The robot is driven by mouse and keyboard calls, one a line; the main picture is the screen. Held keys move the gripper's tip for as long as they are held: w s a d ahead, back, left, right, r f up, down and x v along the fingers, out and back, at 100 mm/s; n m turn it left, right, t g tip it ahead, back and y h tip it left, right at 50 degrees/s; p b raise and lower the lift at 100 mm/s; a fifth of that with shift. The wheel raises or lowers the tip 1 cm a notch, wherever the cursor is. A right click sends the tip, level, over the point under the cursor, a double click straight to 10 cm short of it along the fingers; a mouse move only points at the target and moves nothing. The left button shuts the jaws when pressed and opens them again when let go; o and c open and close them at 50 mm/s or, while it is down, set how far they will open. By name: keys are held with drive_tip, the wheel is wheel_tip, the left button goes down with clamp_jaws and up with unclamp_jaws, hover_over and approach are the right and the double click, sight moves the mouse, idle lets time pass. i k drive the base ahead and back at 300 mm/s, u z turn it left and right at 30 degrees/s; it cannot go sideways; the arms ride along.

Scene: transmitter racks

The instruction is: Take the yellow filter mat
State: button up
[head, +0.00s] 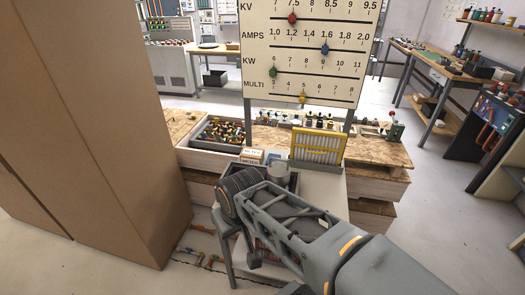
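The yellow filter mat (319,147) is a yellow-framed panel with pale pleats. It stands upright, slightly tilted, on the light bench top just below the big scale board. My arm reaches in from the lower right, and its dark ribbed joint is in front of and to the left of the mat. The arm is lower in the picture than the mat, with a visible gap between them. I cannot make out my gripper's fingers, so I cannot tell whether they are open or shut. Nothing covers the mat's front.
A small labelled box (251,156) stands left of the mat. A bin of colourful parts (220,132) is farther left. The scale board (306,50) rises behind. A large brown cabinet (95,120) blocks the left side. Open floor (425,170) lies to the right.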

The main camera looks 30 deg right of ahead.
sight(327, 148)
drive_tip(key=u, duration=2.4)
drive_tip(key=k, duration=2.8)
drive_tip(key=z, duration=0.75)
drive_tip(key=i, duration=1)
